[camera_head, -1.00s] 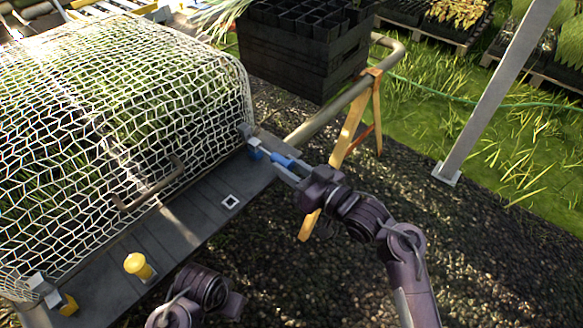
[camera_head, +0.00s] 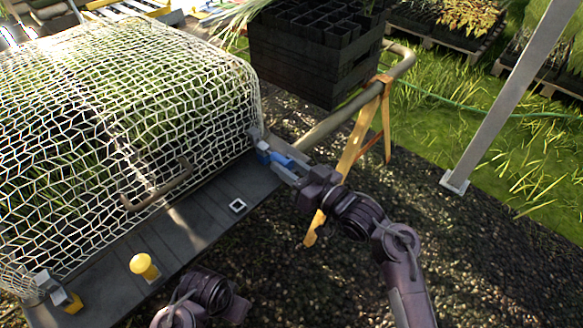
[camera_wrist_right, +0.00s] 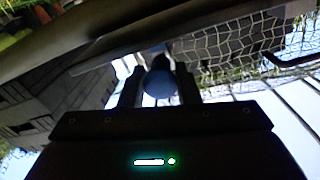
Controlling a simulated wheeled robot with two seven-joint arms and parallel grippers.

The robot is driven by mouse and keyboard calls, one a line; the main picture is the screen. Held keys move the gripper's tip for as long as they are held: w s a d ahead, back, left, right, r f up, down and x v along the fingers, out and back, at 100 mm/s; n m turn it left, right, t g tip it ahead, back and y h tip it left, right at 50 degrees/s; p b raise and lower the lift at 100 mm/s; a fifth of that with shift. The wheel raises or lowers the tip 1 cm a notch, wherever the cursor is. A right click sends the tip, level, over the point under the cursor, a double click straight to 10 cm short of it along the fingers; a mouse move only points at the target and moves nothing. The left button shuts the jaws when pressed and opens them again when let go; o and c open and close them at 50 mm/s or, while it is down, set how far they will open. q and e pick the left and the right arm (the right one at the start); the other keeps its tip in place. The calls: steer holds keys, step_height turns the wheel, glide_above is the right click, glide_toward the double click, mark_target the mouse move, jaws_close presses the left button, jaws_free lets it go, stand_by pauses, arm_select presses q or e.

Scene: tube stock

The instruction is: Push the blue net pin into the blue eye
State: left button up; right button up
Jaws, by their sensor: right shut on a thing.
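The blue net pin (camera_head: 279,159) is held level in my right gripper (camera_head: 287,166), which is shut on it. Its front end meets the blue eye (camera_head: 262,148) at the far corner of the net frame. I cannot tell how deep it sits in the eye. In the right wrist view the pin's round head (camera_wrist_right: 160,80) shows dark between the two fingers. A yellow pin (camera_head: 144,265) stands upright on the dark bench board (camera_head: 190,222), near a yellow eye (camera_head: 70,302) at the near corner.
A white net (camera_head: 120,110) with a curved handle (camera_head: 160,190) covers the plants at left. A black crate stack (camera_head: 310,65) stands behind, beside a rail on a wooden trestle (camera_head: 350,150). A small white-edged square (camera_head: 237,205) marks the board.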

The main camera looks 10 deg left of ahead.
steer(key=shift+w+a+r, duration=0.15)
steer(key=shift+w+a, duration=0.2)
steer(key=shift+a, duration=0.1)
steer(key=o, duration=2.1)
steer(key=shift+c, duration=0.2)
steer(key=shift+s+d, duration=0.1)
steer(key=shift+d, duration=0.05)
steer(key=shift+p+v, duration=0.75)
steer(key=shift+v, duration=0.3)
steer(key=shift+s+d+p, duration=0.35)
steer(key=shift+d+p, duration=0.1)
steer(key=shift+d, duration=0.05)
steer(key=p+v, duration=0.2)
steer(key=v, duration=0.2)
steer(key=shift+s+d, duration=0.1)
steer(key=shift+d, duration=0.1)
